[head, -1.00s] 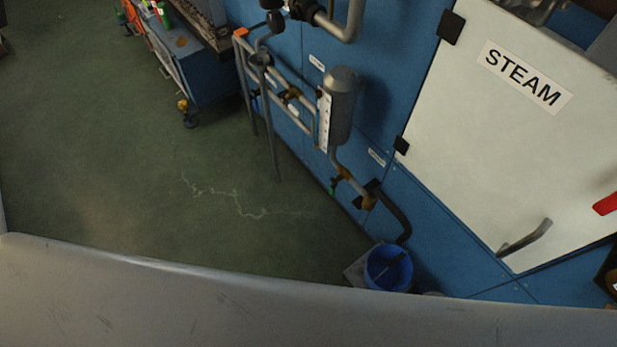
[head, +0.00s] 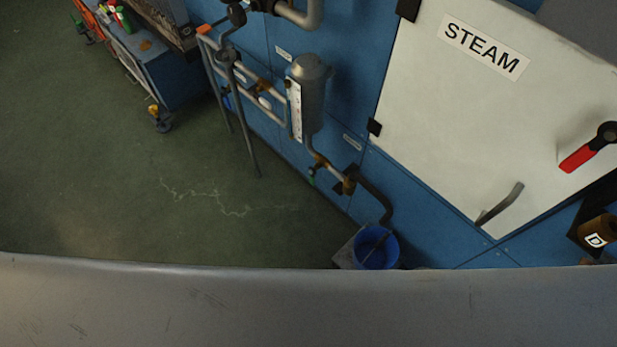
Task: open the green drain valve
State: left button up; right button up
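A small green valve handle (head: 311,180) sits low on the piping in the head view, just under the grey cylinder (head: 309,95). It is small, and its exact position is hard to make out. A brassy, rusty fitting (head: 348,183) joins the pipe to its right. A dark drain pipe (head: 376,200) curves down from there toward a blue bucket (head: 378,250) on the floor. Neither of my grippers is in view.
A white door marked STEAM (head: 450,120) has a grey handle (head: 500,204) and a red lever (head: 585,155) beside it. A blue cart (head: 165,75) stands at upper left. The green floor (head: 110,190) is clear. A grey surface (head: 300,305) fills the bottom edge.

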aim_at(312, 172)
jog(key=j+z, duration=0.2)
jog(key=z, duration=0.25)
jog(key=i+j+z, duration=0.1)
jog(key=z, duration=0.3)
jog(key=j+z, duration=0.2)
jog(key=j, duration=0.4)
jog(key=j+z, duration=0.15)
jog(key=j, duration=0.45)
jog(key=j+z, duration=0.2)
jog(key=j, duration=0.4)
jog(key=k+j+z, duration=0.15)
jog(key=j, duration=0.95)
jog(key=k+j, duration=0.15)
jog(key=j, duration=0.8)
jog(key=k, duration=0.05)
